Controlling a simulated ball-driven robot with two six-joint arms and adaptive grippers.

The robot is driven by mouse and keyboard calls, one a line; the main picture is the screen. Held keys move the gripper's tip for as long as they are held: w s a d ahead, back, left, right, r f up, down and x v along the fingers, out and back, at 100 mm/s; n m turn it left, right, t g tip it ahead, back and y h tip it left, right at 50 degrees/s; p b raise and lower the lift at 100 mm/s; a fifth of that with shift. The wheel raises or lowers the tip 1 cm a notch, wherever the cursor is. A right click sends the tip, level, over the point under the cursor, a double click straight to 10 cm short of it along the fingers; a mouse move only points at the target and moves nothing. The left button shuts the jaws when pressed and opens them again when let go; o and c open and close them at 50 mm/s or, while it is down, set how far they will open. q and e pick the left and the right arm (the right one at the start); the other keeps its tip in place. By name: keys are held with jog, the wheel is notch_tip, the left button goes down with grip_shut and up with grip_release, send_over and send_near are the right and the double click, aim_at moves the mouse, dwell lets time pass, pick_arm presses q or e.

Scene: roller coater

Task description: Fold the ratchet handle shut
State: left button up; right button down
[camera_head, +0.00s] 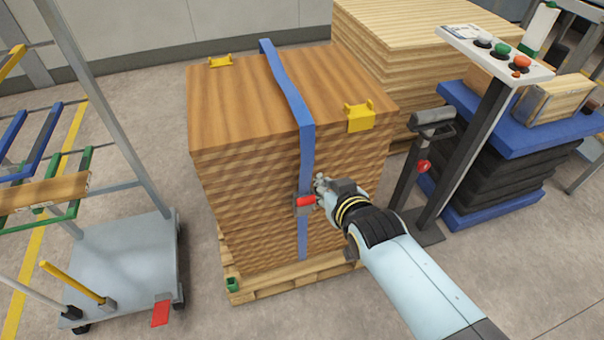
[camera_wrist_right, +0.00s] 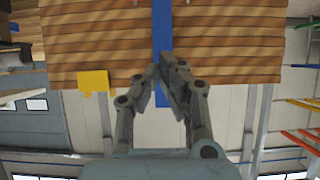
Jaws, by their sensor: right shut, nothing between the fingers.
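The ratchet (camera_head: 300,209) is a small grey buckle on the front face of a strapped stack of wooden boards. Its red handle (camera_head: 306,201) lies at its upper right; I cannot tell its exact angle. A blue strap (camera_head: 306,155) runs over the stack and down through the ratchet; it also shows in the right wrist view (camera_wrist_right: 162,25). My right gripper (camera_head: 321,184) is shut and empty, just right of and slightly above the red handle; I cannot tell whether they touch. In the right wrist view the closed fingers (camera_wrist_right: 166,65) are in front of the strap. My left gripper is out of view.
The board stack (camera_head: 235,140) stands on a wooden pallet (camera_head: 270,287), with yellow corner protectors (camera_head: 360,118) on top. A wheeled cart (camera_head: 125,240) stands at left. A control post with buttons (camera_head: 496,52) stands at right. Floor in front is clear.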

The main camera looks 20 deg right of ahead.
aim_at(310, 200)
jog(key=shift+w+a+f+b, duration=0.1)
jog(key=shift+w+f+b, duration=1)
jog(key=shift+b, duration=0.65)
jog(key=shift+w+d+f+b, duration=0.1)
jog(key=shift+w+f+b, duration=0.75)
jog(key=shift+f+b, duration=0.7)
jog(key=shift+w+a+f+b, duration=0.1)
jog(key=shift+w+f+b, duration=0.9)
jog(key=shift+b, duration=1)
